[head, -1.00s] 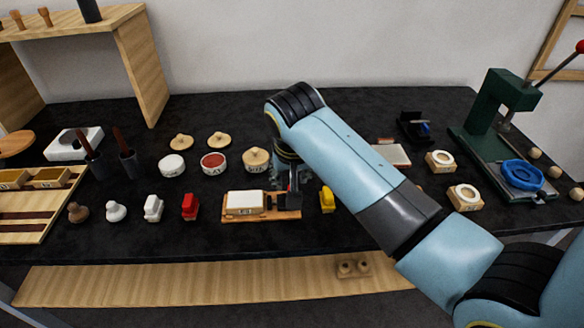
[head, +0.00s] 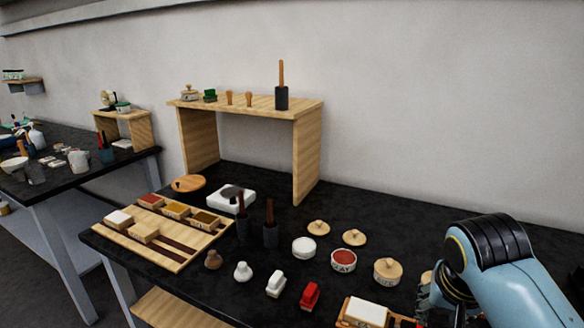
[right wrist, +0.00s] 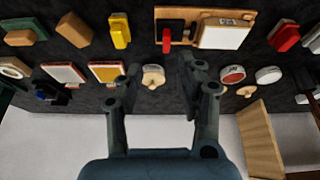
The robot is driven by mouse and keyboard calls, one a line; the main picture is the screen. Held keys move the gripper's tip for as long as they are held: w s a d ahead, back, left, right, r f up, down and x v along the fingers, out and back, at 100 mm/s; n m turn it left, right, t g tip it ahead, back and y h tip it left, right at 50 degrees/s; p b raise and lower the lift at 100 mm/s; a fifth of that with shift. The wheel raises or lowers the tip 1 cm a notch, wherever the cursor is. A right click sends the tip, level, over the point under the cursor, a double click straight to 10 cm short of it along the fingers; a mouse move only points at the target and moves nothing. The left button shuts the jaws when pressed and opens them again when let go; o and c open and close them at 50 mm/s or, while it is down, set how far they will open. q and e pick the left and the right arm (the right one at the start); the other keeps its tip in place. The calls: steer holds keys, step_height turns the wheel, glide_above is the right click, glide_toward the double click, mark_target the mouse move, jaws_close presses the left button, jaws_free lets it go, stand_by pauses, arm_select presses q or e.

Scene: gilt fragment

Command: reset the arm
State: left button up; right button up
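My right arm (head: 515,275) reaches in at the lower right of the head view. Its gripper (head: 428,298) is mostly hidden behind the arm, at the right end of the wooden stamp holder (head: 367,312). In the right wrist view my right gripper (right wrist: 158,68) is open, with its two fingers apart and nothing held. A round jar with a wooden lid (right wrist: 153,79) shows in the gap between the fingers, farther off on the bench. It also appears left of the gripper in the head view (head: 387,271). My left gripper is not in view.
The dark bench (head: 200,285) holds a red jar (head: 343,260), a white jar (head: 303,248), several small stamps and a compartmented wooden tray (head: 187,256). A wooden shelf (head: 306,160) stands behind. A second bench (head: 75,185) is at the left.

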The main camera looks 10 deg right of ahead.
steer(key=s+a+r+n+y, duration=0.1)
steer(key=s+r+n, duration=0.2)
steer(key=s, duration=0.7)
steer(key=s+r+n, duration=0.2)
steer(key=s+n, duration=0.2)
steer(key=s, duration=0.6)
step_height(320, 180, down, 36)
steer(key=d+r+g+b, duration=0.1)
steer(key=d+b, duration=0.1)
steer(key=b, duration=0.9)
steer(key=s+f+g+b, duration=0.1)
steer(key=s+f+b, duration=0.4)
steer(key=s+f, duration=0.5)
steer(key=s+d+f+b, duration=0.1)
steer(key=s+f+b, duration=0.3)
steer(key=s+f, duration=0.6)
step_height(320, 180, down, 8)
steer(key=shift+s+d+f+m+g+b, duration=0.2)
steer(key=shift+d+m+g+b, duration=0.1)
steer(key=shift+m+g+b, duration=0.1)
